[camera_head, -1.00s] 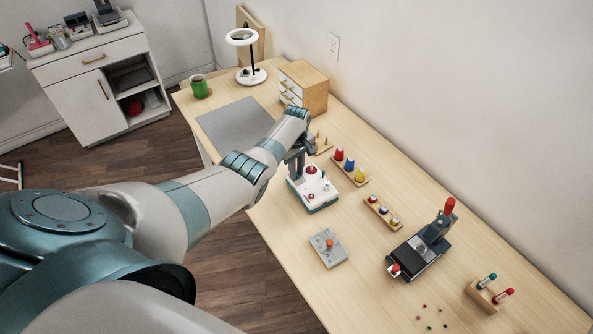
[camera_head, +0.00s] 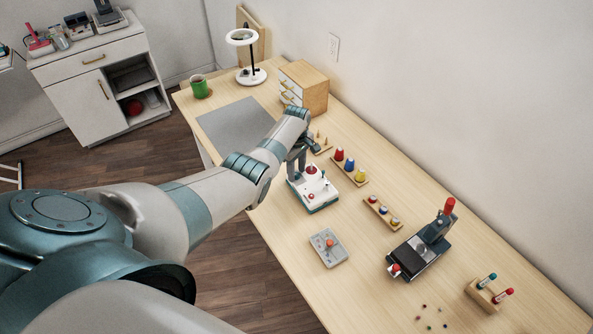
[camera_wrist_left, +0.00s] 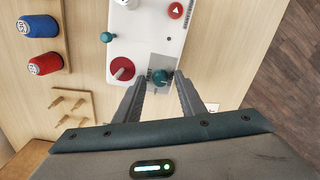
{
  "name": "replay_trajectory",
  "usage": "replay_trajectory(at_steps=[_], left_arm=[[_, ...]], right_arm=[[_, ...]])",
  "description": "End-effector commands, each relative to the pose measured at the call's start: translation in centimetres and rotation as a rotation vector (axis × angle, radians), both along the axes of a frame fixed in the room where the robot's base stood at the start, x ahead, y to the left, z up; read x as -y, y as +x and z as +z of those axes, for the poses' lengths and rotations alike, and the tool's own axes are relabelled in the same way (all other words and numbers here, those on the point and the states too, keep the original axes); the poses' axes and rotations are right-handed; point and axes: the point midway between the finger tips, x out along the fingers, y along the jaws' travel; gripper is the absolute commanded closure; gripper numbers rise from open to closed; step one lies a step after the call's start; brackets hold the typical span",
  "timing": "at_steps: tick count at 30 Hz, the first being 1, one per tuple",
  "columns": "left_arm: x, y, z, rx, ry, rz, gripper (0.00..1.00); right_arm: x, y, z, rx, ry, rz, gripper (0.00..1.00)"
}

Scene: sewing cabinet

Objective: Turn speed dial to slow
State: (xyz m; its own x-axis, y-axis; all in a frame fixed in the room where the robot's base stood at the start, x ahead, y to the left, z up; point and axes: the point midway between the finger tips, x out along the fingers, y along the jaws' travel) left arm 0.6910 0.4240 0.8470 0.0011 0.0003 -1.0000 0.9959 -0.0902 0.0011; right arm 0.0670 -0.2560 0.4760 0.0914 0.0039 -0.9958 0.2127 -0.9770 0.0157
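A white control box (camera_head: 318,197) with a teal base stands on the table in front of my left gripper (camera_head: 297,171). In the left wrist view, the box's white top (camera_wrist_left: 149,44) carries a red round dial (camera_wrist_left: 121,69), a small teal knob (camera_wrist_left: 160,77) on a grey patch, another teal knob (camera_wrist_left: 107,37) and a red button (camera_wrist_left: 176,10) with a white triangle. Which control sets speed cannot be read. My left gripper (camera_wrist_left: 161,83) is open, its fingertips apart on either side of the teal knob on the grey patch; contact cannot be told. My right gripper is out of view.
A rack of colored spools (camera_head: 349,166) and a pegged wooden holder (camera_wrist_left: 71,104) stand close to the box. A grey plate with a red knob (camera_head: 328,247), a dark machine (camera_head: 419,251) and a small drawer box (camera_head: 303,87) share the table. A grey mat (camera_head: 235,125) lies clear.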

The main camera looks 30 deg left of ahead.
Motion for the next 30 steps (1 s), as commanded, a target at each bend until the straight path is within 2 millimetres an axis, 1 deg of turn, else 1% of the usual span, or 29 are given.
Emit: replay_trajectory(at_steps=[11, 17, 23, 30], left_arm=[[0.0, 0.0, 0.1, 0.000, 0.000, 0.000, 0.64], [0.0, 0.1, 0.9, 0.002, 0.000, 0.000, 0.64], [0.0, 0.0, 2.5, 0.001, 0.001, 0.000, 0.64], [0.0, 0.0, 6.3, 0.003, 0.001, 0.000, 0.64]], right_arm=[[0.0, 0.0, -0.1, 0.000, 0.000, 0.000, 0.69], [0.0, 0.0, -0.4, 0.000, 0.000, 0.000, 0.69], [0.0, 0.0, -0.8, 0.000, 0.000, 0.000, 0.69], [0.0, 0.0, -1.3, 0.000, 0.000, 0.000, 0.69]])
